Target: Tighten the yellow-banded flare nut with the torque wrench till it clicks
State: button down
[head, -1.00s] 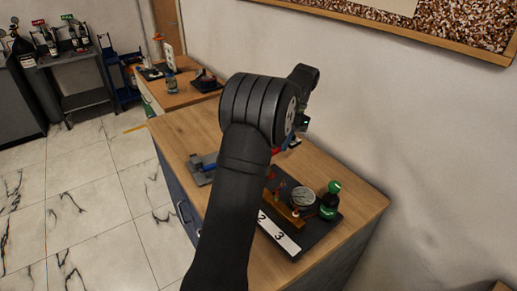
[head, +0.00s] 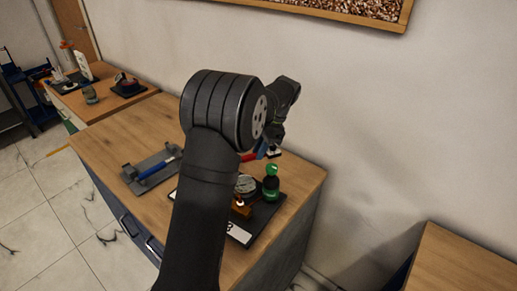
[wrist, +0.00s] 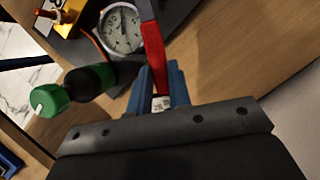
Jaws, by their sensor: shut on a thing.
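In the wrist view my gripper (wrist: 161,72) has its blue fingers closed around a red-handled tool (wrist: 151,42), which I take to be the torque wrench. The tool runs up and out of the top of the picture, so its head is hidden. In the head view my gripper (head: 268,146) is behind my arm, above the far side of the rig, with a bit of the red handle (head: 249,156) showing. A brass-coloured block (wrist: 72,12) with a red-tipped fitting stands on the rig in the wrist view. I cannot make out the yellow-banded flare nut.
A round gauge (wrist: 121,30) and a green-capped bottle (wrist: 82,86) stand close to the tool. The bottle (head: 271,188) is at the rig's right end. A grey tray (head: 132,178) with a blue-handled tool (head: 157,168) lies left. Bare wood (head: 305,178) is on the right.

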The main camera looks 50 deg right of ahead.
jog(key=shift+f, duration=0.1)
jog(key=shift+x, duration=1.85)
jog(key=shift+w+a, duration=0.1)
jog(key=shift+a, duration=0.05)
jog(key=shift+w+a, duration=0.5)
jog(key=shift+a, duration=0.4)
jog(key=shift+w+a, duration=0.5)
jog(key=shift+a, duration=0.4)
jog(key=c, duration=1.9)
grip_release()
grip_shut()
